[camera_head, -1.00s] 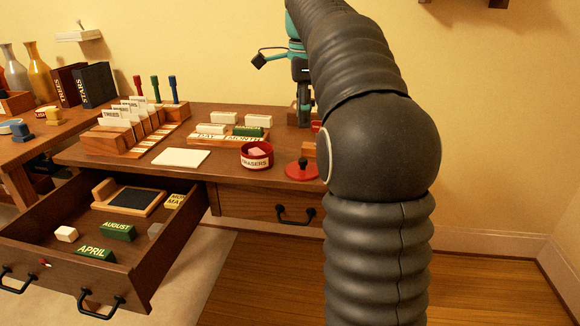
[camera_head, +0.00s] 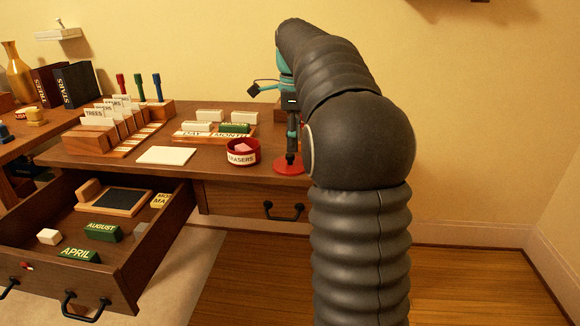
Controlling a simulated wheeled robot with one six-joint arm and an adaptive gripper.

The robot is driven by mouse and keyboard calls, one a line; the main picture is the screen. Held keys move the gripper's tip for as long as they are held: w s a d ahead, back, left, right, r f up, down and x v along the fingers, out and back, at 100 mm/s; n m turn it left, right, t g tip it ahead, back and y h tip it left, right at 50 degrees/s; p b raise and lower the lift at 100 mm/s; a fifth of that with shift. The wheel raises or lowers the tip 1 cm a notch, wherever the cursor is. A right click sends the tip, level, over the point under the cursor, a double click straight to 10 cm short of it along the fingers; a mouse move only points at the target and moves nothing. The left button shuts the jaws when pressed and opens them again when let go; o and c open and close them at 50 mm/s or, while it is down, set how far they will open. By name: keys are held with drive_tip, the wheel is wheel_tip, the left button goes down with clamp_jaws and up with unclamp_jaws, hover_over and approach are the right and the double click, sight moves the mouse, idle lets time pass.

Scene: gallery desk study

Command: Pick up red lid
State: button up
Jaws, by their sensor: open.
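The red lid (camera_head: 288,169) is a flat red disc with a dark knob, lying on the desk top near its front edge. My gripper (camera_head: 291,155) points down right over the lid, at its knob. The jaws are open, and the knob is mostly hidden behind or between the fingers. I cannot tell whether the fingers touch it. The lid lies flat on the desk.
A red round tub labelled ERASERS (camera_head: 243,153) stands just left of the lid. A white pad (camera_head: 166,155), a DAY/MONTH block holder (camera_head: 190,136) and a card rack (camera_head: 92,143) stand further left. An open drawer (camera_head: 125,262) juts out at front left.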

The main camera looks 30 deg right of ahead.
sight(291, 154)
drive_tip(key=f, duration=0.5)
drive_tip(key=shift+w+a+b, duration=0.2)
drive_tip(key=shift+w+b, duration=0.05)
drive_tip(key=shift+b, duration=0.15)
clamp_jaws()
